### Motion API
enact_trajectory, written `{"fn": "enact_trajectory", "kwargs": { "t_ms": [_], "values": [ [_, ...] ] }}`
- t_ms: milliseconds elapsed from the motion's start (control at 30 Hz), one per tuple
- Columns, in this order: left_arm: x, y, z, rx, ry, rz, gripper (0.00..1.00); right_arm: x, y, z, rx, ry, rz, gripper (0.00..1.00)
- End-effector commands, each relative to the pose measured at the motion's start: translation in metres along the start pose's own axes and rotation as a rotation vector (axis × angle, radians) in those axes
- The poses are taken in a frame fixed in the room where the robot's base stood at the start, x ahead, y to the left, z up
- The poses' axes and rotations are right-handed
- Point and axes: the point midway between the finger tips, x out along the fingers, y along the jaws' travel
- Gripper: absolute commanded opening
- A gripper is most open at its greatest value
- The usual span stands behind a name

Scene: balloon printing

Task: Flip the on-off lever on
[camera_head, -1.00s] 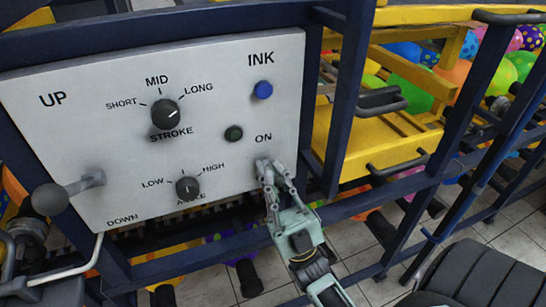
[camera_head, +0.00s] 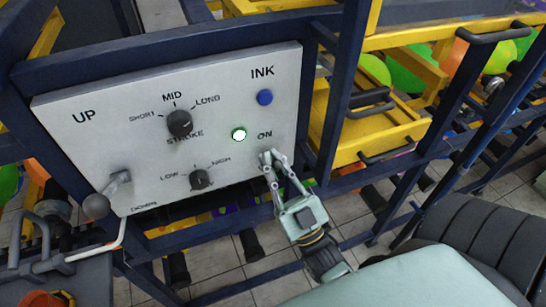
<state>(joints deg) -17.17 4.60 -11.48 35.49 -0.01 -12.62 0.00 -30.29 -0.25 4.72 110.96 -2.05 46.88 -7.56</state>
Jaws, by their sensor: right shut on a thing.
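The white control panel (camera_head: 95,155) is mounted on a dark blue frame. The on-off lever (camera_head: 266,157) is at the panel's lower right, just below the ON label (camera_head: 264,136), and is mostly hidden by my right gripper (camera_head: 271,163). The right gripper's fingers are shut around it at the panel face. The round indicator (camera_head: 239,135) left of ON is lit white-green. My left gripper is not in view.
The panel also has a stroke knob (camera_head: 180,123), an angle knob (camera_head: 198,179), a blue ink button (camera_head: 265,97) and a ball-ended lever (camera_head: 96,205) at lower left. Blue frame bars and a yellow drawer (camera_head: 340,145) stand right of the panel.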

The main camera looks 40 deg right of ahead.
Motion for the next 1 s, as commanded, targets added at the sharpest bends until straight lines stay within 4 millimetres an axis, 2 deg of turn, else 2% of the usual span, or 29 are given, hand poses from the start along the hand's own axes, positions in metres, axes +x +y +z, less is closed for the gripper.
{"fn": "enact_trajectory", "kwargs": {
  "t_ms": [267, 300, 467, 800, 867, 1000],
  "values": [
    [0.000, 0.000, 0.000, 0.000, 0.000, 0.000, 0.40, 0.000, 0.000, 0.000, 0.002, 0.002, 0.001, 0.00],
    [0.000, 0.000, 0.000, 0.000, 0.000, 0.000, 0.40, 0.000, 0.000, -0.001, 0.002, 0.002, 0.001, 0.15],
    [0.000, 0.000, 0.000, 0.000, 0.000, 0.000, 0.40, 0.000, 0.000, 0.000, 0.001, 0.002, 0.001, 0.29],
    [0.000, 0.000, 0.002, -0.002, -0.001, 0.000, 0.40, -0.002, 0.000, 0.000, 0.001, 0.001, 0.000, 0.29],
    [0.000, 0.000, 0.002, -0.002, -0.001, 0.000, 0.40, -0.006, 0.000, 0.000, 0.001, -0.001, 0.000, 0.29],
    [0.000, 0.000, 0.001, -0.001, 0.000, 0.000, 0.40, -0.028, 0.000, 0.001, 0.001, -0.005, 0.000, 0.29]
  ]
}}
